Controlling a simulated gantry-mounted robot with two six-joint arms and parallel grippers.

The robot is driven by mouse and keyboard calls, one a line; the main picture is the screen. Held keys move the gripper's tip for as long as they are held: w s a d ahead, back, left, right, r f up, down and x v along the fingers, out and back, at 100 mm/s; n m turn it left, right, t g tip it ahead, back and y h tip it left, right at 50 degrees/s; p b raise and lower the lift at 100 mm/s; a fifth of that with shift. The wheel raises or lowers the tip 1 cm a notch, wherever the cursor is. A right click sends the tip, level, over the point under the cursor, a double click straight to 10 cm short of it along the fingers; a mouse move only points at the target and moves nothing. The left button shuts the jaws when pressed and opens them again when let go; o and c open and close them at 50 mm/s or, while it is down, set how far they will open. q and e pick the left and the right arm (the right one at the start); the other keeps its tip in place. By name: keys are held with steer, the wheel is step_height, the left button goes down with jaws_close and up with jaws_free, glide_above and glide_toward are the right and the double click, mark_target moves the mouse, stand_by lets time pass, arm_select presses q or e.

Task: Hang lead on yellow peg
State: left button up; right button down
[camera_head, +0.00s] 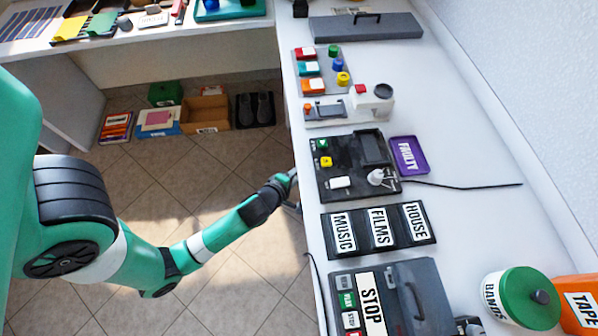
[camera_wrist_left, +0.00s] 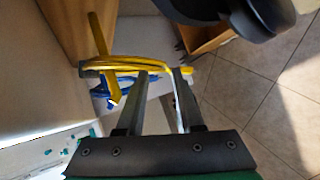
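In the left wrist view, a yellow lead (camera_wrist_left: 125,65) in a coil of several strands lies across the tips of my left gripper (camera_wrist_left: 158,74). A yellow peg (camera_wrist_left: 99,36) slants down past the coil's left part, and the strands cross it. I cannot tell whether the coil goes around the peg or only in front of it. The two fingers are apart, with the strands at their tips. In the head view, my left gripper (camera_head: 294,192) is at the counter's left edge; the lead and peg do not show there. My right gripper is in neither view.
Something blue (camera_wrist_left: 100,90), perhaps another lead, is just below the yellow coil. On the counter stand a black device (camera_head: 345,163), a purple FAULTY tray (camera_head: 409,168) and a labelled rack (camera_head: 328,219). Open tiled floor (camera_head: 200,170) is left of the counter.

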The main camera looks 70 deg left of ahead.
arm_select(q)
steer(key=o, duration=0.4)
steer(key=shift+p+v, duration=1.6)
steer(key=shift+v, duration=4.2)
steer(key=shift+a, duration=0.1)
